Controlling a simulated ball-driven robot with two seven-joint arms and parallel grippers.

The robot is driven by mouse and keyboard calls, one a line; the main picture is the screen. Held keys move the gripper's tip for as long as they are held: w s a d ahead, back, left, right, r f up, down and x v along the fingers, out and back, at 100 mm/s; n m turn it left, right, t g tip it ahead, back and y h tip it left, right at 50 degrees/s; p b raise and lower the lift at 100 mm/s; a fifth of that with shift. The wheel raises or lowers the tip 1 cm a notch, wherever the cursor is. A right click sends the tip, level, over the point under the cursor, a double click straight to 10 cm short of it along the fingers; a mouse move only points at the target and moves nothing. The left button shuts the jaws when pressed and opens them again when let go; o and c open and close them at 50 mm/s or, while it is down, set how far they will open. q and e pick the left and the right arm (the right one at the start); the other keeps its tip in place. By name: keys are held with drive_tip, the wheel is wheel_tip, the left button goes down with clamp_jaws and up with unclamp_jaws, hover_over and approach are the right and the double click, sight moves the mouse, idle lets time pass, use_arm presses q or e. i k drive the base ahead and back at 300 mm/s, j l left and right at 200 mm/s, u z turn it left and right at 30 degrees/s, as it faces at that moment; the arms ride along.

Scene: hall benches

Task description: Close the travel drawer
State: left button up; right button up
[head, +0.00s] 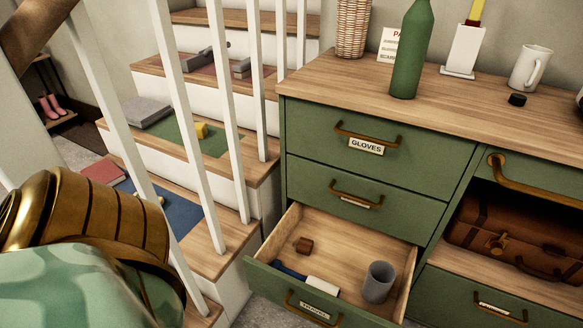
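The travel drawer (333,240) is the lowest drawer in the left column of the green cabinet (364,168). It is pulled well out, with its wooden inside showing. Its front carries a brass handle (306,306) and a "TRAVEL" label (314,312) near the bottom edge of the picture. Inside lie a small brown block (303,245), a blue and white tool (305,277) and a grey cup (378,282). A brass and green-patterned part of my arm fills the lower left. Neither of my grippers shows.
The gloves drawer (325,147) and the one below it are shut. A green bottle (410,55), a white mug (529,68) and a basket stand on top. A brown suitcase (510,235) fills the right shelf. White railings (187,125) and stairs are left of the drawer.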

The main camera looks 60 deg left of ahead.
sight(344, 250)
drive_tip(key=k+u, duration=0.1)
drive_tip(key=u, duration=0.25)
drive_tip(key=k+j+u, duration=0.1)
drive_tip(key=u, duration=0.25)
drive_tip(key=j+u, duration=0.2)
drive_tip(key=u, duration=0.15)
drive_tip(key=k, duration=0.05)
